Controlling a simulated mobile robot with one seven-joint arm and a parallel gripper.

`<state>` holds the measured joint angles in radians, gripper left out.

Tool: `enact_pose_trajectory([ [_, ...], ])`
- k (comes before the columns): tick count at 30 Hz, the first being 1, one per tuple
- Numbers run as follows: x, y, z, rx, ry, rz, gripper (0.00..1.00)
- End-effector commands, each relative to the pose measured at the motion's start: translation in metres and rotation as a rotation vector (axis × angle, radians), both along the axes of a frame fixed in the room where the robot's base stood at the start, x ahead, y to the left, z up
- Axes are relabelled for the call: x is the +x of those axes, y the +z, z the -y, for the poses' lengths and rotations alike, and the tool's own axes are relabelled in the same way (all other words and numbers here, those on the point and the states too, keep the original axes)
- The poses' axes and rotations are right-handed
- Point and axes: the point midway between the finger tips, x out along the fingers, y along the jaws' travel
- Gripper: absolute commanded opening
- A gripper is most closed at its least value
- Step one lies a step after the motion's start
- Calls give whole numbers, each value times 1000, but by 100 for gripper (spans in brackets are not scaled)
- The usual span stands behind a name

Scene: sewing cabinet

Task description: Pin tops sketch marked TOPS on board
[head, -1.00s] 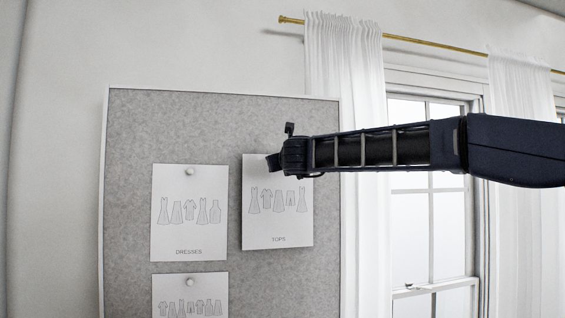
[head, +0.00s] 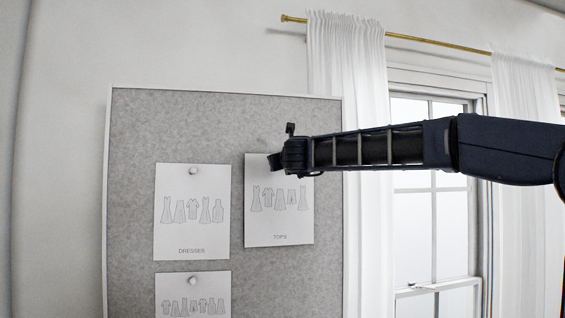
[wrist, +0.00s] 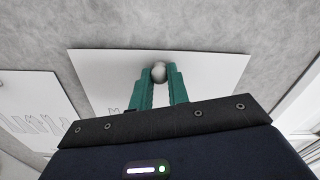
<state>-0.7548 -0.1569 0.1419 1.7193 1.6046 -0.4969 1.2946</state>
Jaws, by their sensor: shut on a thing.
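The TOPS sketch (head: 279,222) is a white sheet with small garment drawings, upright at the upper right of the grey board (head: 130,210). In the wrist view the sheet (wrist: 215,70) lies beyond my fingers, close to the board. My gripper (head: 278,160) is at the sheet's top edge. In the wrist view its green fingers (wrist: 159,78) are shut on a round, pale pin (wrist: 158,72) near the sheet's top middle. The pin's point is hidden, so I cannot tell whether it is in the board.
The DRESSES sketch (head: 191,230) is pinned to the left of the TOPS sheet. Another pinned sketch (head: 193,295) is below it, partly cut off. White curtains (head: 350,80) and a window (head: 430,230) are to the right of the board.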

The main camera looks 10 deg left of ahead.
Motion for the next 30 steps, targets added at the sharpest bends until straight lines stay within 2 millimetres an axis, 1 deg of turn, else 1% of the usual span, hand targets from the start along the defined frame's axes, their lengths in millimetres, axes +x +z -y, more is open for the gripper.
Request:
enact_pose_trajectory([
  [29,6,1,-3,0,0,1,1],
  [30,6,0,-3,0,0,1,19],
])
